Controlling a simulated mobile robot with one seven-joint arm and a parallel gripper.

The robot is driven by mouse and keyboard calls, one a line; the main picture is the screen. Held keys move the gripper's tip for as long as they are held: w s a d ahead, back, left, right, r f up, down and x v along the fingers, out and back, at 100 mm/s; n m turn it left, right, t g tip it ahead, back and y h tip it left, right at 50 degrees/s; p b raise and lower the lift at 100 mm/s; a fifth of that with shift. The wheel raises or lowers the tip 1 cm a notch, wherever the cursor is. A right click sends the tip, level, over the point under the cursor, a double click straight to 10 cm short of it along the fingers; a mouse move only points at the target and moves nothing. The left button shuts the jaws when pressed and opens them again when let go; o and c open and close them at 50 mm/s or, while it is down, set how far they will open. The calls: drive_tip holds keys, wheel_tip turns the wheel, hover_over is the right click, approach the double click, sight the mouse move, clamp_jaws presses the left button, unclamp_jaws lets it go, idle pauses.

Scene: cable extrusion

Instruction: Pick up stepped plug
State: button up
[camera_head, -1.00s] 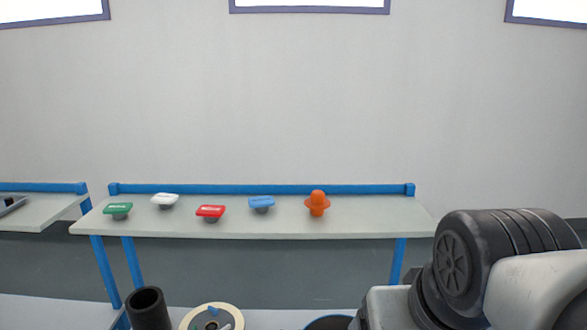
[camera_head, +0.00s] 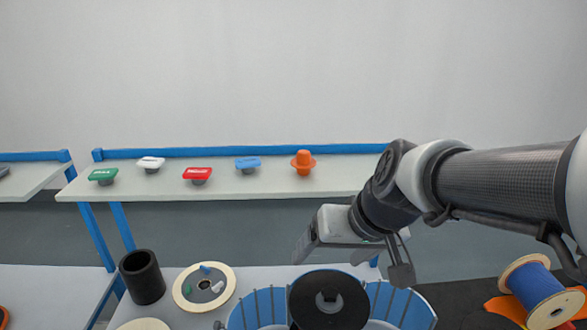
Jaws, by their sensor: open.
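An orange stepped plug (camera_head: 303,163) stands upright on the pale upper shelf (camera_head: 330,176), the rightmost of the parts there. It has a wide flange with a narrower top and base. My gripper (camera_head: 352,262) is in front of the shelf, lower and to the right of the plug in the picture. It is open, pointing down and apart from the plug. I see nothing between its fingers.
Below are a black tube (camera_head: 142,277), a cream disc (camera_head: 183,301), a blue segmented tray (camera_head: 412,305), a black spool (camera_head: 328,301) and a blue cable reel (camera_head: 535,285).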

drive_tip(key=w+f+p, duration=0.1)
drive_tip(key=w+f, duration=0.7)
drive_tip(key=w, duration=0.1)
drive_tip(key=m+h, duration=0.1)
drive_tip(key=h, duration=0.2)
approach(331, 295)
drive_tip(key=shift+g, duration=0.4)
drive_tip(key=b+x, duration=0.3)
drive_tip(key=w+b+x, duration=0.1)
drive_tip(key=x, duration=0.1)
drive_tip(key=shift+a+r, duration=0.2)
drive_tip(key=shift+a, duration=0.05)
drive_tip(key=shift+d+b+x, duration=0.2)
drive_tip(key=shift+b+x, duration=1.5)
drive_tip(key=shift+x, duration=1.1)
drive_tip(key=shift+s+f, duration=0.1)
drive_tip(key=shift+s, duration=0.05)
drive_tip(key=shift+c, duration=0.2)
drive_tip(key=c, duration=1.3)
drive_tip(key=shift+o, duration=0.2)
